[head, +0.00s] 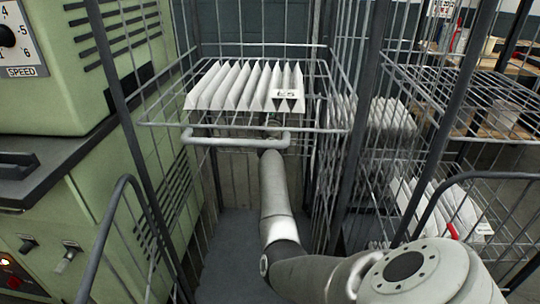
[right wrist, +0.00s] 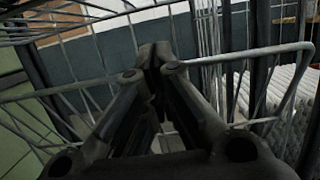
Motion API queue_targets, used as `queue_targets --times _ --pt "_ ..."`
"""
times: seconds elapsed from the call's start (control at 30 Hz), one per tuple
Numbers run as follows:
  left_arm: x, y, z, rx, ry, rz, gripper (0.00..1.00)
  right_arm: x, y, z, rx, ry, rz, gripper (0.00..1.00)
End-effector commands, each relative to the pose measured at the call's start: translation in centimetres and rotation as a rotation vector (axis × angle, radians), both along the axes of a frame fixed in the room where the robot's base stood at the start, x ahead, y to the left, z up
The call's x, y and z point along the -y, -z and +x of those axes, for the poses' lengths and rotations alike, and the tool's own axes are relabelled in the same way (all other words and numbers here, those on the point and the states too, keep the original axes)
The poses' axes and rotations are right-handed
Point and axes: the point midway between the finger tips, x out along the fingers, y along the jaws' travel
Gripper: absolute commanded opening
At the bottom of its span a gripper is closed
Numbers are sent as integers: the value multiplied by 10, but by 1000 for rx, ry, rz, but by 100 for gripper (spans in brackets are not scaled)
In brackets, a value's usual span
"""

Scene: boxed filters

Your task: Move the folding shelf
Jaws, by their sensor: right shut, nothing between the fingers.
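The folding shelf (head: 325,131) is a grey wire frame in the cage trolley, lying roughly level in the head view. A bent bar (head: 235,144) sticks out at its front. A row of white pleated filters (head: 245,86) with a printed label sits on it. My right arm reaches up from below, and my right gripper (head: 272,128) is at the front bar, partly hidden by wires. In the right wrist view its fingers (right wrist: 155,52) are shut and empty, overlapping a wire rail (right wrist: 240,55); I cannot tell whether they touch it. My left gripper is out of view.
A green machine (head: 60,190) with a speed dial stands close on the left. Dark posts and wire sides (head: 355,130) enclose the trolley. More filters (head: 375,118) and wire racks (head: 460,103) stand on the right. The floor (head: 235,255) below the shelf is clear apart from my arm.

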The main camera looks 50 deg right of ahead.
Motion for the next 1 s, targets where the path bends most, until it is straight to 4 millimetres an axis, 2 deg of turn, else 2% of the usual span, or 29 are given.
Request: queue_targets --times 0.3,1.0 --pt "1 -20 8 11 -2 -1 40 20 -11 15 1 1 -1 0" --pt "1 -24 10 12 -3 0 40 20 -12 17 3 -1 2 0"
